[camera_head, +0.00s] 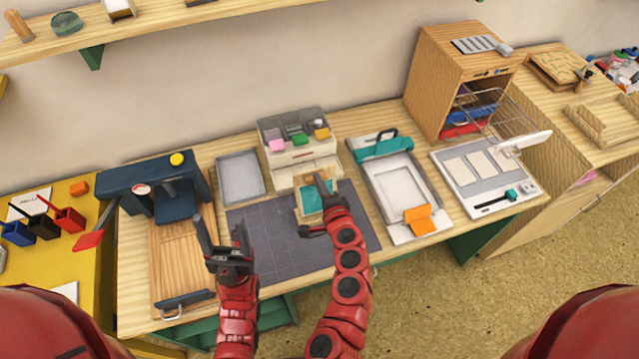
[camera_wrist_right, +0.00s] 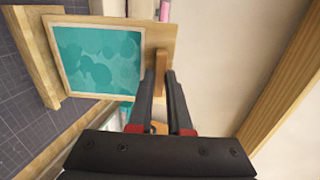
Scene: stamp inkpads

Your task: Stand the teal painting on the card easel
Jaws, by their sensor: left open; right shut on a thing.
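The teal painting (camera_head: 314,199) is a pale-bordered panel with darker teal blotches, over the back of the dark mat. In the right wrist view the painting (camera_wrist_right: 98,60) lies in front of a light wooden board, with a wooden tab at its upper edge. The card easel (camera_wrist_right: 40,58) seems to be the wooden ledge and board around it; I cannot tell whether the painting rests on the ledge. My right gripper (camera_head: 322,182) is shut on the wooden tab, its fingers (camera_wrist_right: 162,76) on either side. My left gripper (camera_head: 220,236) is open and empty, above the mat's left edge.
A grey cutting mat (camera_head: 262,240) covers the middle of the table. A small drawer unit (camera_head: 298,158) with colored pads stands just behind the painting. A blue press (camera_head: 160,188) is left; a framed tray (camera_head: 398,185) and a wooden cabinet (camera_head: 432,85) are right.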

